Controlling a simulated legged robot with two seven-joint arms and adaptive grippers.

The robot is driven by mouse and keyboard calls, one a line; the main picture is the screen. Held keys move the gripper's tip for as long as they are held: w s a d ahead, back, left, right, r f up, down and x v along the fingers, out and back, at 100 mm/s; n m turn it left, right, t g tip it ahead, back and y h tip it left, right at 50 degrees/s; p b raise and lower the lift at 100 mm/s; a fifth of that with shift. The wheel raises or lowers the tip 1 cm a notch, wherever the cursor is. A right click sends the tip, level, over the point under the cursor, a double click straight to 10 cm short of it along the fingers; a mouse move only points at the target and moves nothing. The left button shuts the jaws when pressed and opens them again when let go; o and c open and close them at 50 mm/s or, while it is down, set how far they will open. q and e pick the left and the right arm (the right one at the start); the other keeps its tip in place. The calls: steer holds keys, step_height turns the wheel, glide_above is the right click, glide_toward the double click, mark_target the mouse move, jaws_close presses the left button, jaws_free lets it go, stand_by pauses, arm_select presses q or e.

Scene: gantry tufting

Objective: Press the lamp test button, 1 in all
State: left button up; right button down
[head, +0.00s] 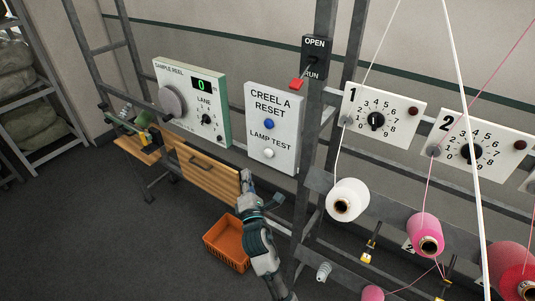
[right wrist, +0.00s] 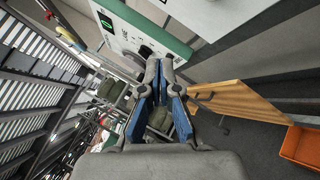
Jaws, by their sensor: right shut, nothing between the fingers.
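The lamp test button (head: 268,153) is a round white button low on a pale control panel (head: 286,104), under the words LAMP TEST. A blue button (head: 270,124) sits above it under CREEL A RESET. My right gripper (head: 246,174) is shut and empty, below and left of the white button in the head view, and apart from it in the picture. The right wrist view shows its two fingers (right wrist: 162,75) together, with no button visible at their tips. My left gripper is not in view.
The sample reel box (head: 222,110) with a green edge and dial is left of the panel. A wooden drawer front (head: 200,172) and an orange crate (head: 222,245) lie below. An OPEN/RUN switch (head: 315,58), numbered dials and yarn cones (head: 348,199) are to the right.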

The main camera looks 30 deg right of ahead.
mark_target(269, 153)
steer(key=w+d, duration=0.3)
steer(key=d, duration=0.5)
steer(key=shift+w, duration=0.15)
steer(key=shift+d, duration=0.1)
stand_by(1.4)
steer(key=shift+w+d+p, duration=0.1)
steer(key=shift+d+p, duration=0.2)
steer(key=shift+p, duration=0.2)
